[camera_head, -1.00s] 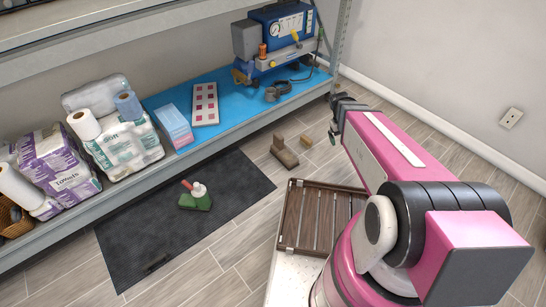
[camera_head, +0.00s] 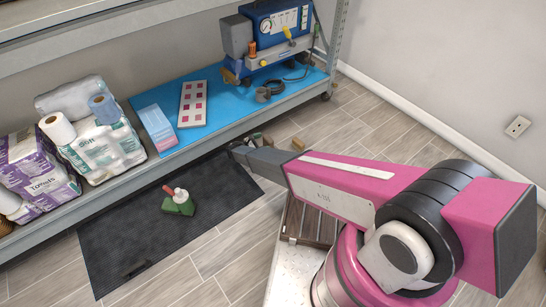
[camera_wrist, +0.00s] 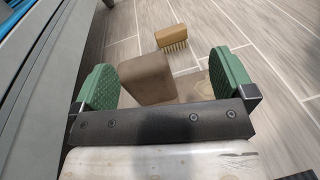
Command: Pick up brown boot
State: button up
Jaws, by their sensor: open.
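The brown boot (camera_wrist: 147,78) shows in the wrist view between the two green fingers of my gripper (camera_wrist: 164,84). Its blocky upper part faces the camera and its lower front part reaches right, close to the right finger. The fingers stand apart on either side, with a gap at the left; I cannot tell whether the right finger touches it. In the head view only a small part of the boot (camera_head: 257,139) shows behind my dark wrist, and the fingertips are hidden there.
A wooden brush (camera_wrist: 172,38) lies on the floor just beyond the boot. A metal shelf (camera_head: 215,135) with paper goods and a blue machine (camera_head: 275,30) runs along the left. A black mat (camera_head: 215,200) bears a green object (camera_head: 178,207). Floor at the right is clear.

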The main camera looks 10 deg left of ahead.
aim_at(265, 140)
jog(key=s+a+f+n+t, duration=0.1)
jog(key=a+f+n+t, duration=0.15)
jog(key=a, duration=0.25)
jog(key=x, duration=0.2)
jog(key=f+x, duration=0.1)
jog(key=x, duration=0.1)
jog(key=shift+w+d, duration=0.15)
jog(key=shift+d, duration=0.15)
jog(key=shift+x, duration=2.85)
jog(key=shift+w+a, duration=0.1)
jog(key=c, duration=1.7)
